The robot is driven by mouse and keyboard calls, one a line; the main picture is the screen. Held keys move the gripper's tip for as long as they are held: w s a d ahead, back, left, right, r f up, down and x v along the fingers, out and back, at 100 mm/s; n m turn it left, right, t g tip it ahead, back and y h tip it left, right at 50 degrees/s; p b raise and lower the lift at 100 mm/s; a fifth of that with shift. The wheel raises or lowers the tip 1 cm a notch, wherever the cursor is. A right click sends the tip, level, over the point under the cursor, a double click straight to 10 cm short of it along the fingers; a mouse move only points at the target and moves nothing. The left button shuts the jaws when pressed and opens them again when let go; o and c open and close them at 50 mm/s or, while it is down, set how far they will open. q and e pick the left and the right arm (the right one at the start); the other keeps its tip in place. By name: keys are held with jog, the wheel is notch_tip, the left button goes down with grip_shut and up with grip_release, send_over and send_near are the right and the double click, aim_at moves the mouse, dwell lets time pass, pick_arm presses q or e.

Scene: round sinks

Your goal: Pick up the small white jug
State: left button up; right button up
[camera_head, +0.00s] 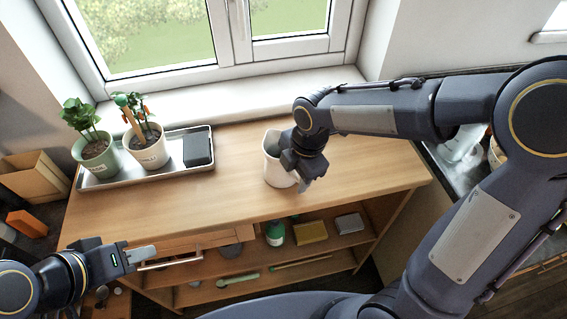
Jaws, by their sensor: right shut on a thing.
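The small white jug (273,167) stands upright on the wooden worktop, or just above it; I cannot tell which. My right gripper (304,183) is at the jug's right side, shut on it, and hides part of its rim and side. My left gripper (142,254) is at the lower left, in front of the cabinet and near its long handle. Its fingertips overlap in this view, so I cannot tell whether it is open or shut.
A metal tray (88,182) on the worktop's left holds two potted plants and a black box (197,148). A window sill runs behind. Open shelves below hold a green-and-white container (275,234), a yellow sponge (311,232) and other items. The worktop's middle is clear.

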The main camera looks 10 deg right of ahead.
jog(key=shift+c, duration=0.5)
jog(key=shift+r, duration=0.1)
jog(key=shift+r, duration=1)
jog(key=s+a+r+b, duration=0.1)
jog(key=s+a+r, duration=0.1)
jog(key=s+r, duration=0.3)
jog(key=s+a+r+b, duration=0.1)
jog(key=s+a+r, duration=0.2)
jog(key=s+r, duration=0.2)
jog(key=shift+s+a+r, duration=0.25)
jog(key=shift+s+r, duration=0.15)
jog(key=shift+s, duration=1)
